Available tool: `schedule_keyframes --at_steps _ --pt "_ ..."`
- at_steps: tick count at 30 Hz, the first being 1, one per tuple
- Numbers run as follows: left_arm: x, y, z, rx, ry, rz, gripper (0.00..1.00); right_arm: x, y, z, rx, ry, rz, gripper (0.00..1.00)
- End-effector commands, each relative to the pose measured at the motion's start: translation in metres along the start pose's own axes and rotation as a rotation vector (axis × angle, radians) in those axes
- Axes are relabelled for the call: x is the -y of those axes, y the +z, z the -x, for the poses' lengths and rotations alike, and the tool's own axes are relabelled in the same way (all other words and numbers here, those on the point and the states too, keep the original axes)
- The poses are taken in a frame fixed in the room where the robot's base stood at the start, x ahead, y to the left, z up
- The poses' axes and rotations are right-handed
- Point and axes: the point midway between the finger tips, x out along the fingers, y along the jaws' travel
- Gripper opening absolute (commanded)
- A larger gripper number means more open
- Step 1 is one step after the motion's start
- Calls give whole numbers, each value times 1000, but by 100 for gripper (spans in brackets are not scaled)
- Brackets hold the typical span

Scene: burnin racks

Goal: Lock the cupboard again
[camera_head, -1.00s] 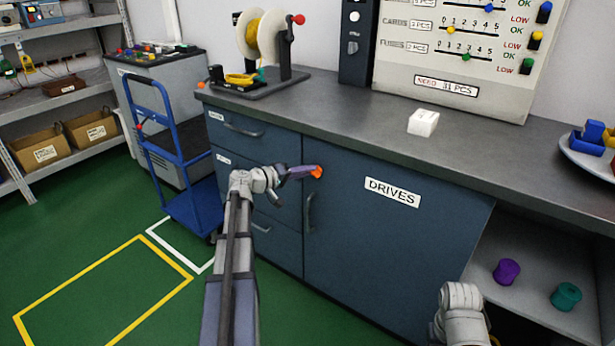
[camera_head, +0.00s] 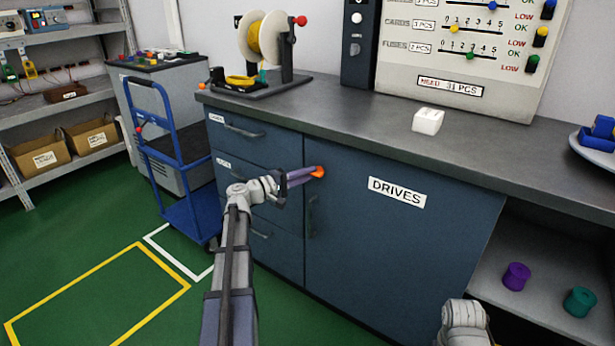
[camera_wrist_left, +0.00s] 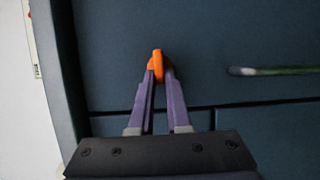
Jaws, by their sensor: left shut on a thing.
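The cupboard (camera_head: 390,250) is the blue-grey door marked DRIVES, and it stands closed under the worktop. An orange key-like piece (camera_head: 318,172) sits at the door's upper left corner; it also shows in the left wrist view (camera_wrist_left: 157,65). My left gripper (camera_head: 312,173) is shut on this orange piece, its two purple fingers on either side of it in the left wrist view (camera_wrist_left: 158,75). The piece touches or nearly touches the door; any lock behind it is hidden. The door handle (camera_head: 312,215) is just below. My right gripper is out of view; only part of that arm shows at bottom right.
Drawers (camera_head: 255,190) lie left of the door. A blue trolley (camera_head: 180,190) stands further left. On the worktop (camera_head: 370,110) are a spool stand (camera_head: 265,80) and a white box (camera_head: 428,121). An open shelf (camera_head: 530,260) at right holds purple and teal spools.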

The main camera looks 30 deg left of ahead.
Motion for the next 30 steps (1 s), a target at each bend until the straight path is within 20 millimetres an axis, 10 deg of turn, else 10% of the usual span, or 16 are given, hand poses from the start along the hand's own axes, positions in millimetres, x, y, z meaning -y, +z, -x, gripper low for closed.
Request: schedule_keyframes --at_steps 11,12,19,30 --pt "0 0 -2 2 3 7 0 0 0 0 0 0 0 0" --pt "0 1 -2 2 3 7 17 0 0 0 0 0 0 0" --pt "0 1 -2 2 2 5 43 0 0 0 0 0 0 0" --pt "0 0 9 -2 2 5 45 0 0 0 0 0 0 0"
